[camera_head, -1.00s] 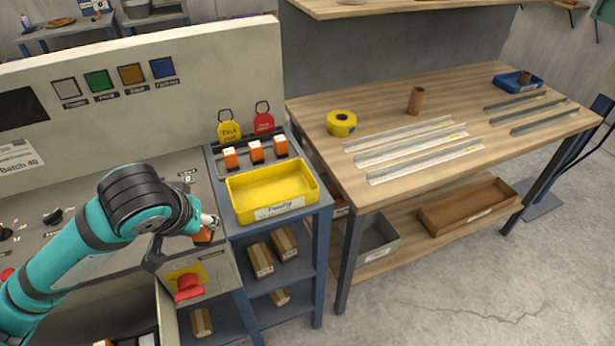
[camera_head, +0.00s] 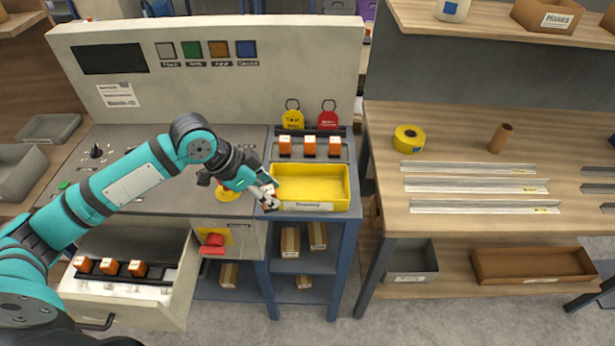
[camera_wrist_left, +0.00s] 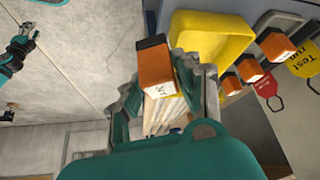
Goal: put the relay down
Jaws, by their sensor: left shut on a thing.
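My left gripper (camera_head: 270,197) is shut on an orange and white relay. In the left wrist view the relay (camera_wrist_left: 155,66) sits between the fingers (camera_wrist_left: 165,88), its white lettered end toward the camera. In the head view the gripper is at the front left corner of the yellow tray (camera_head: 330,203), and the relay is mostly hidden by the fingers. The tray looks empty; it also shows in the left wrist view (camera_wrist_left: 205,40) beside the relay. Whether they touch, I cannot tell. A small teal and dark part of my right arm shows at the left wrist view's edge, its jaws unclear.
Three relays (camera_head: 309,146) stand in a rack behind the tray, under yellow and red tags (camera_head: 327,118). An open drawer (camera_head: 160,310) at lower left holds three more relays (camera_head: 109,266). The wooden bench (camera_head: 480,228) carries metal strips and tape.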

